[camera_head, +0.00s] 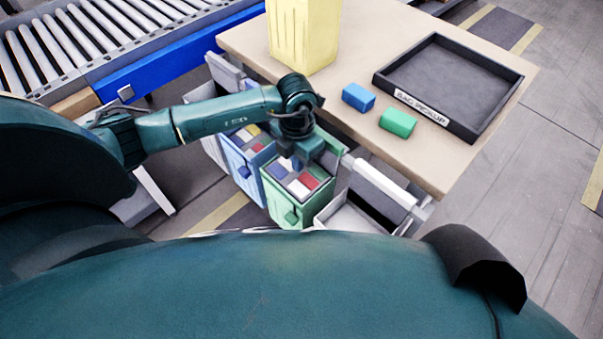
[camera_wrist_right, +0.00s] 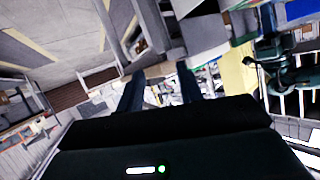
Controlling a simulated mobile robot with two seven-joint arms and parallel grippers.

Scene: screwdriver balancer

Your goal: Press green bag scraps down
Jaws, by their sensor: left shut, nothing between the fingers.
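A green bin (camera_head: 287,211) stands open below the near edge of the table, filled with scraps (camera_head: 299,189) in red, white, blue and grey. My left gripper (camera_head: 298,163) is shut and empty, pointing down over the far part of this bin. Its fingertips are small here, so I cannot tell whether they touch the scraps. The gripper and wrist hide the bin's far side. My right gripper (camera_wrist_right: 160,82) shows in the right wrist view with its two dark fingers apart and nothing between them.
A blue bin (camera_head: 240,164) with scraps stands left of the green one. The table (camera_head: 350,137) holds a yellow container (camera_head: 303,38), a blue block (camera_head: 358,97), a green block (camera_head: 398,122) and a black tray (camera_head: 455,115). A roller conveyor (camera_head: 75,45) is at back left.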

